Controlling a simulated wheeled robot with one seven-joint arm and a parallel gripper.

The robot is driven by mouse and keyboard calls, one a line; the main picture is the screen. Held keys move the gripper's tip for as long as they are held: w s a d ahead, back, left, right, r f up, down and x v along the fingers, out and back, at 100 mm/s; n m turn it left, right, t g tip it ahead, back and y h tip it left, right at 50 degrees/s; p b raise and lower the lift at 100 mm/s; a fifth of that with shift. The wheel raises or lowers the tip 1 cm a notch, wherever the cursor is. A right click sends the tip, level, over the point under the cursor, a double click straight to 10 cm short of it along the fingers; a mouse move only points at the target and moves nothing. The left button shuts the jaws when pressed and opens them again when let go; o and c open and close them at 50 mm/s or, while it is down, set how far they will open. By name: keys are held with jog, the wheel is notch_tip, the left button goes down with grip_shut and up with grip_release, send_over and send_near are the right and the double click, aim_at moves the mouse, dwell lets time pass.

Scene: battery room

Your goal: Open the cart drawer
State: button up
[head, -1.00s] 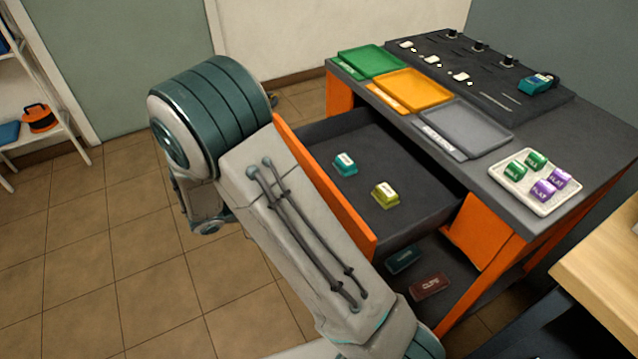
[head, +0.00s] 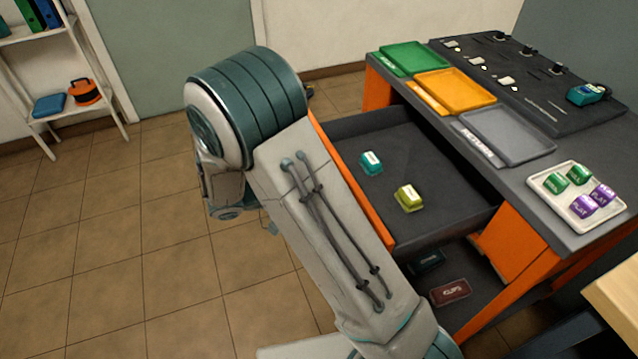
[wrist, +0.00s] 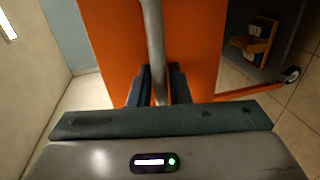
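The cart drawer (head: 437,228) stands well out from under the dark cart top (head: 590,215), with its dark inside showing. A teal box (head: 371,162) and a yellow-green box (head: 409,198) lie in it. In the wrist view the orange drawer front (wrist: 112,45) faces me, with a grey bar handle (wrist: 155,40) across it. My gripper (wrist: 161,80) has its dark fingers on both sides of the handle, closed on it. In the head view my arm hides the gripper, the handle and part of the drawer front.
Green, orange and grey trays (head: 507,138) and a white tray (head: 562,215) of small boxes sit on the cart top. A lower shelf holds a dark red box (head: 450,292). A wooden surface (head: 618,300) is at right. The tiled floor (head: 120,240) at left is clear.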

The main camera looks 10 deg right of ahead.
jog(key=v, duration=1.3)
jog(key=shift+a+p, duration=0.35)
jog(key=shift+a, duration=0.05)
jog(key=shift+r, duration=0.15)
jog(key=s+d+r+m+y+p, duration=0.1)
jog(key=s+d+r+y+p, duration=0.6)
jog(key=r, duration=0.4)
jog(key=s+d+r+m+y+p, duration=0.1)
jog(key=s+d+r+y+p, duration=0.5)
jog(key=d+r, duration=0.4)
jog(key=shift+s+d+r+y+p, duration=0.2)
jog(key=shift+s+r+y+p, duration=0.2)
jog(key=shift+r+y+p, duration=0.6)
jog(key=shift+f, duration=0.2)
